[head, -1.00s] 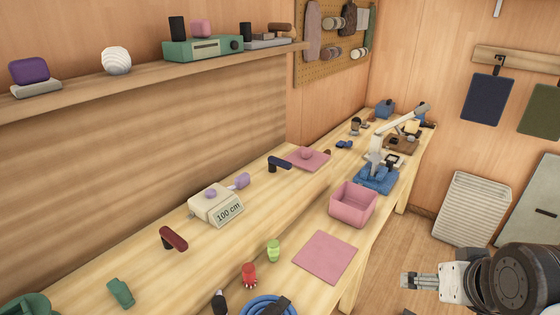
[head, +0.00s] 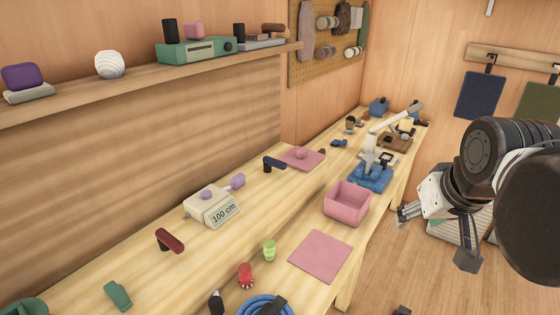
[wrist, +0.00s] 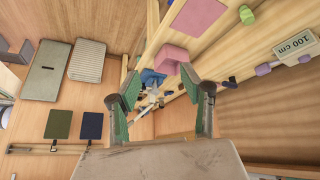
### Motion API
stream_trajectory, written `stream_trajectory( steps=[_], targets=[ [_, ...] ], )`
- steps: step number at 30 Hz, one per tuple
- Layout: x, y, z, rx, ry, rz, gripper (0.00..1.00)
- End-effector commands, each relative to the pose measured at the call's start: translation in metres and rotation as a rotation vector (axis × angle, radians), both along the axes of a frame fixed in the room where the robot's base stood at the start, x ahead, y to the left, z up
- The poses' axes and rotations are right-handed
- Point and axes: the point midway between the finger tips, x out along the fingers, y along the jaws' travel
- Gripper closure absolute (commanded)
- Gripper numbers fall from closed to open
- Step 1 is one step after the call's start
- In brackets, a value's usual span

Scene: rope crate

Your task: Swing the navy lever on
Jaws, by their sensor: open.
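The navy lever (head: 274,164) stands on the bench top in the head view, on a short post, left of a pink pad with a knob. Its handle points to the right. My gripper (head: 403,214) is in front of the bench to the right, beyond the pink crate and well apart from the lever. In the wrist view my gripper (wrist: 162,100) is open, with two green-padded fingers spread and nothing between them. The lever is too small to make out surely in the wrist view.
A dark red lever (head: 170,240) and a cream box labelled 100 cm (head: 223,214) stand nearer on the bench. A pink crate (head: 347,205), a pink mat (head: 320,256) and a blue-based device (head: 370,177) line its front side. A shelf (head: 150,77) runs above the bench.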

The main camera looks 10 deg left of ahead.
Motion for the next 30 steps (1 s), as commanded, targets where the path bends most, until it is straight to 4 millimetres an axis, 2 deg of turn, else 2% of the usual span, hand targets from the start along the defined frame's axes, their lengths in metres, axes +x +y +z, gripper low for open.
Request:
stream_trajectory(
  steps=[1,6,15,22,30],
  targets=[
    [0.015,0.005,0.014,-0.008,0.012,0.021,0.59],
    [0.061,0.021,0.045,-0.036,0.055,0.093,0.59],
    [0.145,0.057,0.085,-0.083,0.127,0.225,0.59],
    [0.208,0.089,0.100,-0.118,0.182,0.327,0.59],
    [0.277,0.133,0.102,-0.157,0.246,0.449,0.59]
  ],
)
